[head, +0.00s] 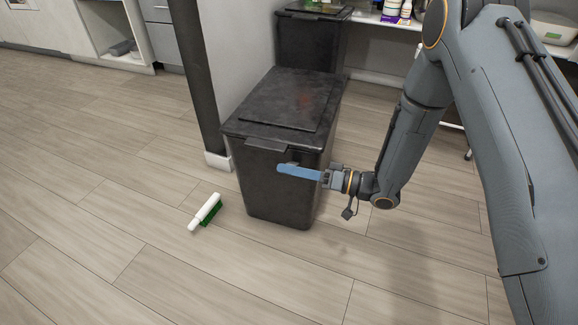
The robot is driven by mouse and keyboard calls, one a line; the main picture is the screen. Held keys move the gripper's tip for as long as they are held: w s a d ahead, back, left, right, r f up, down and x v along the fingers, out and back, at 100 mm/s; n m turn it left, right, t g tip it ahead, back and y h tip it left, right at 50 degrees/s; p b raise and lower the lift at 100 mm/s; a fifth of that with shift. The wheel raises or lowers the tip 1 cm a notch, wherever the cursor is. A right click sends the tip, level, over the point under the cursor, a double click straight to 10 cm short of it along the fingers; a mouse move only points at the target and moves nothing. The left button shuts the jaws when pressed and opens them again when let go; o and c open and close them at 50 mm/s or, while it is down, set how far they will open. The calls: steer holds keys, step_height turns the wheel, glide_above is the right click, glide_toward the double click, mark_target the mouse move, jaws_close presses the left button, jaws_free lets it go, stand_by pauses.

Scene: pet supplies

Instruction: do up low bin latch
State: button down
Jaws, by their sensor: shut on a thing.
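The low bin (285,190) is a dark, scuffed box standing on the floor, its lid (285,98) lying down on top. A dark latch flap (266,146) shows at the middle of the lid's front edge; I cannot tell whether it is fastened. My gripper (326,178) is in front of the bin's right part, lower than the lid edge. It is shut on a blue bar-shaped thing (299,172), which points left across the bin's front, just below and right of the latch. I cannot tell whether the blue thing touches the bin.
A white brush with green bristles (206,211) lies on the floor left of the bin. A second dark bin (312,42) stands behind. A dark post (199,75) and wall are at left, and a shelf with bottles (391,10) behind. The floor in front is clear.

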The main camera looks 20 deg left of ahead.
steer(key=shift+w+r+m+p, duration=0.3)
steer(key=shift+w+m+p, duration=0.1)
steer(key=shift+m+p, duration=0.5)
steer(key=c, duration=1.9)
jaws_free()
steer(key=shift+f, duration=0.1)
steer(key=shift+d, duration=0.25)
steer(key=d+p, duration=0.2)
steer(key=d, duration=0.5)
steer(key=shift+d, duration=0.2)
